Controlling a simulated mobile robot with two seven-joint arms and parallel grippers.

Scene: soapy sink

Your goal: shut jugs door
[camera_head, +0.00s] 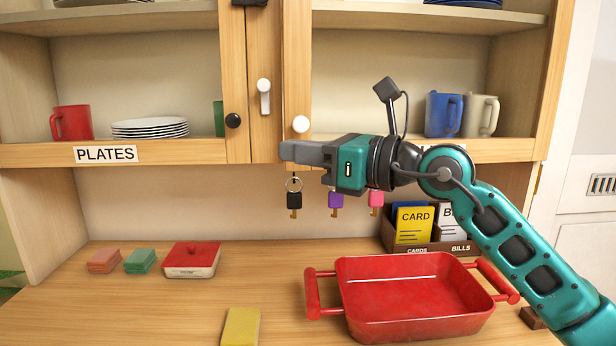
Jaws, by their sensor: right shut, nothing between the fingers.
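The right cabinet door (297,60) is a wooden frame with a white knob (301,124). It looks level with the middle post, though I cannot tell whether a small gap is left. The label on its bottom rail is almost wholly hidden behind my right arm. My right gripper (284,151) is shut and empty, pointing left. Its tips overlap the door's lower left corner, just below the knob; I cannot tell whether they touch it. A white latch handle (264,96) hangs upright on the middle post. My left gripper is not in view.
The left door, with a black knob (233,121), carries a PLATES label (106,154). Keys (294,200) hang below the cabinet. A red tray (415,326), a card box (430,247), a yellow sponge (240,327) and a red-lidded box (191,260) stand on the counter.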

